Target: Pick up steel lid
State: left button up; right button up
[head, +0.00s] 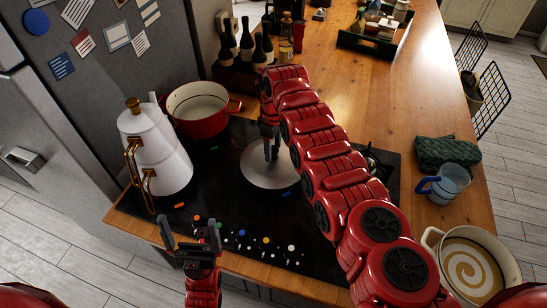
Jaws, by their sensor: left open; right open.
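The steel lid (262,174) is a round grey disc lying on the black cooktop in the head view. My red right arm reaches across the cooktop, and its gripper (270,150) points down over the middle of the lid. The fingers are partly hidden by the wrist, and the lid's right side is partly hidden behind the arm. I cannot tell whether the fingers touch the lid's knob. My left gripper (191,236) is open and empty at the cooktop's front left edge.
A red pot (202,125) and a stacked white pot (155,150) stand left of the lid. Bottles (246,42) stand behind. A green cloth (446,154), a blue-handled cup (447,184) and a cream pot (508,263) are at right.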

notch_tip(320, 180, down, 2)
jog(key=shift+c, duration=0.2)
grip_shut()
jog(key=shift+r, duration=0.1)
dwell(1.2)
